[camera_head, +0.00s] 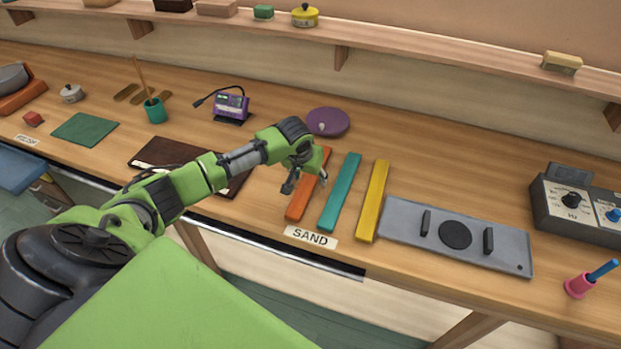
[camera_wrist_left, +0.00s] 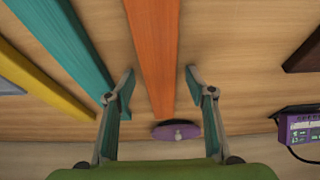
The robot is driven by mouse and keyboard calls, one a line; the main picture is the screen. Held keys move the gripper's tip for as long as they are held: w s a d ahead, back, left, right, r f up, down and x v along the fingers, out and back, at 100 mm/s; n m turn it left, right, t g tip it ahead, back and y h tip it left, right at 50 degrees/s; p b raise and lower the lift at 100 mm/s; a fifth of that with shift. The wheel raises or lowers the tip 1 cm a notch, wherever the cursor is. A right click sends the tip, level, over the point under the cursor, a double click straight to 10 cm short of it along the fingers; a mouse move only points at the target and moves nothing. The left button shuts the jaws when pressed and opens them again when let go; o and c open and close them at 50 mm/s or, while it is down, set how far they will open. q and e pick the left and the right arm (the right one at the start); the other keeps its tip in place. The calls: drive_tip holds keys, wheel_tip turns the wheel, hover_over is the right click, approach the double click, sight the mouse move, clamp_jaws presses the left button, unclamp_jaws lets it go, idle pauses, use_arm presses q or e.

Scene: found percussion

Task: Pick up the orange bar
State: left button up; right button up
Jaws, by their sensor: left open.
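The orange bar (camera_head: 300,204) lies on the wooden table, leftmost of three parallel bars, just behind the SAND label. My left gripper (camera_head: 305,182) is over its middle and hides part of it in the head view. In the left wrist view the orange bar (camera_wrist_left: 153,50) runs between the two open fingers of my left gripper (camera_wrist_left: 161,92). The fingers stand apart on either side of the bar, and nothing is held. I cannot tell the exact height of the fingertips above the table. My right gripper is not in view.
A teal bar (camera_head: 340,192) lies close to the right of the orange one, then a yellow bar (camera_head: 373,200) and a grey plate (camera_head: 456,234). A dark brown board (camera_head: 160,152) lies to the left. A purple disc (camera_head: 328,121) sits behind the bars.

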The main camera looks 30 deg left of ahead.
use_arm(q)
drive_tip(key=c, duration=1.3)
drive_tip(key=shift+r, duration=0.15)
